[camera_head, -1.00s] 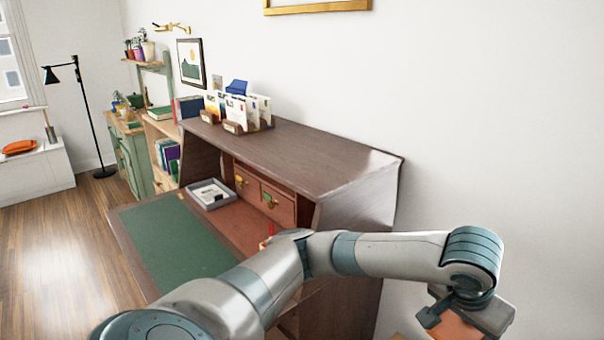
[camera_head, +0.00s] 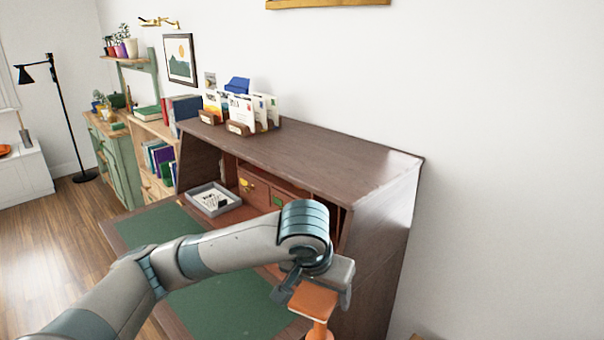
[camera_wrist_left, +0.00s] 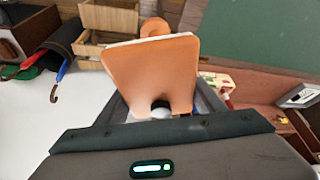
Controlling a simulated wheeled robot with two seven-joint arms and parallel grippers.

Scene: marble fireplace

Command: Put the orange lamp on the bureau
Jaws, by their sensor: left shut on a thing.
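The orange lamp (camera_head: 314,300) hangs below my left gripper (camera_head: 318,278) in the head view, at the front right of the bureau. In the left wrist view the lamp (camera_wrist_left: 150,70) sits between the fingers (camera_wrist_left: 160,108), which are shut on it, with its flat orange part toward the camera. The brown bureau (camera_head: 320,155) stands against the wall with its green-topped writing flap (camera_head: 225,305) folded down. My forearm crosses in front of the flap and hides part of it and of the bureau's inside. My right gripper is out of view.
A letter rack (camera_head: 240,112) stands at the left of the bureau top; the rest of the top is clear. A grey tray (camera_head: 213,198) sits inside at the left. Wooden crates (camera_wrist_left: 108,18) show in the wrist view. A bookshelf (camera_head: 155,155) adjoins the bureau.

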